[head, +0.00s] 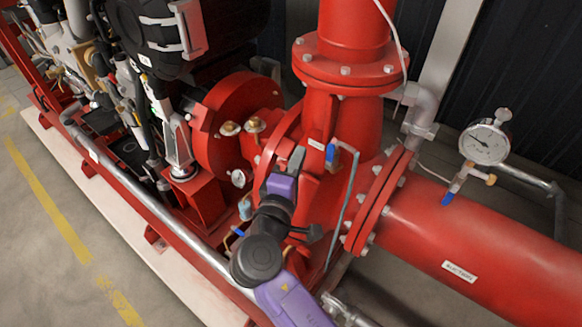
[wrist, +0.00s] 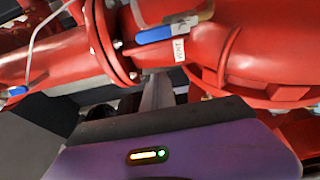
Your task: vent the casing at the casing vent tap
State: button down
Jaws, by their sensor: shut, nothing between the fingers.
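The casing vent tap has a blue lever (head: 330,156) on the red pump casing (head: 312,190), with a thin grey pipe running down beside it. A small white label (head: 316,144) sits just left of the lever. In the wrist view the blue lever (wrist: 166,35) lies nearly level in the picture, beside a label (wrist: 180,49) that seems to read VENT. My gripper (head: 287,160) is purple with dark grey fingers. It is shut and empty, in front of the casing and left of the lever, apart from it in the picture. The lever's pivot is hard to make out.
A pressure gauge (head: 483,143) with a blue-handled cock (head: 447,199) stands above the red pipe (head: 480,245) at right. Brass fittings (head: 242,127) and the engine are at left. A flanged riser (head: 350,62) rises behind.

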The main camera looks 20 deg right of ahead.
aim_at(330, 157)
jog(key=shift+s+d+p, duration=0.1)
jog(key=shift+d+p, duration=1.1)
jog(key=shift+d, duration=1.05)
